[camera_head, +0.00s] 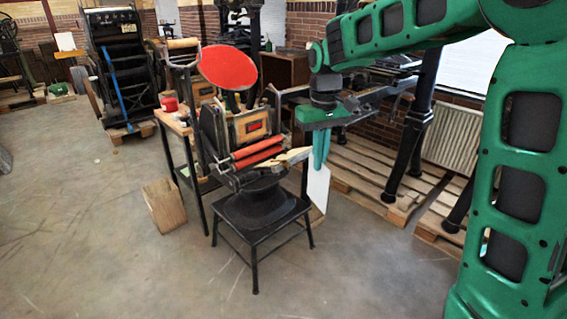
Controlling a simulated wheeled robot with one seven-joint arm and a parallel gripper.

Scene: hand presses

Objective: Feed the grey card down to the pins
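My gripper (319,166) points down with its green fingers close together, shut on the upper edge of the pale grey card (318,189). The card hangs below the fingers, nearly upright and slightly tilted. It is to the right of the hand press and its stand, and looks apart from the press, though depth is hard to judge. The black hand press (212,135) has a round red disc (228,67) on top and red rollers (257,150) across its front. The pins are too small to make out.
The press stands on a black stool (260,209). A wooden block (164,205) sits on the floor at left, by a narrow side table (178,122). A larger black machine on pallets (372,178) stands behind at right. The front floor is clear.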

